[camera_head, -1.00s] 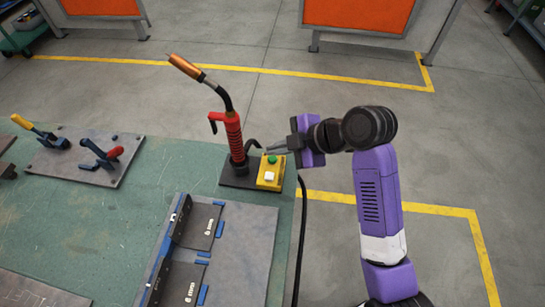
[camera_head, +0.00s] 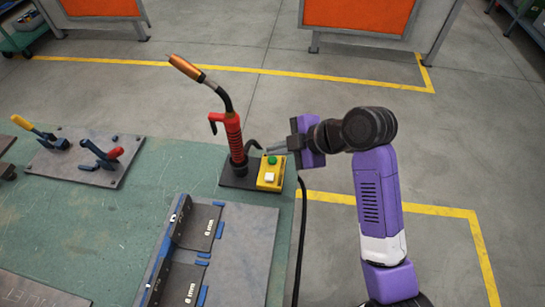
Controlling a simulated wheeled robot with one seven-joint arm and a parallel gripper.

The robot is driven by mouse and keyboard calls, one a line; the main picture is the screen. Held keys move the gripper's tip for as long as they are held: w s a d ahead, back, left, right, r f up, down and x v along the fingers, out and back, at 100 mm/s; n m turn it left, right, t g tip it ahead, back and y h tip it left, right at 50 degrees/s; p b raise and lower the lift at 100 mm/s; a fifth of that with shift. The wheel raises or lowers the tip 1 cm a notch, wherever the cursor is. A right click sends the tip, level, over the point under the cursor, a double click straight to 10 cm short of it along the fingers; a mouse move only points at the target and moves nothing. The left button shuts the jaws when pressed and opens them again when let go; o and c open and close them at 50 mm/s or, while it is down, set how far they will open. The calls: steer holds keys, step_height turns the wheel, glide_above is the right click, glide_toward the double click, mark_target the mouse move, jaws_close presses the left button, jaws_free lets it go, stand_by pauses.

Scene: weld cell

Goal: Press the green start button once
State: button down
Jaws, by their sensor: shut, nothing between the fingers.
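The green start button (camera_head: 272,160) sits at the far end of a small yellow box (camera_head: 262,181), with a white square button (camera_head: 270,177) nearer on the same box. The box lies at the right edge of the green table. My gripper (camera_head: 269,149) is shut and empty. Its fingertips point left and appear just above and beyond the green button in the picture. I cannot tell whether they touch it; the button's top stays visible.
A welding torch (camera_head: 233,135) with a red handle stands on a dark base left of the box. A black cable (camera_head: 302,235) hangs by the table edge. A fixture plate (camera_head: 240,250) lies in front, and toggle clamps (camera_head: 95,158) stand at left.

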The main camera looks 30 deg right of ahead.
mark_target(276, 160)
stand_by(0.7)
steer(key=shift+f, duration=0.4)
steer(key=shift+f+b, duration=0.5)
stand_by(0.6)
steer(key=shift+r, duration=0.1)
steer(key=shift+r+p, duration=0.8)
steer(key=shift+p, duration=0.05)
steer(key=shift+r, duration=0.1)
step_height(276, 160, up, 5)
steer(key=p, duration=0.4)
stand_by(0.8)
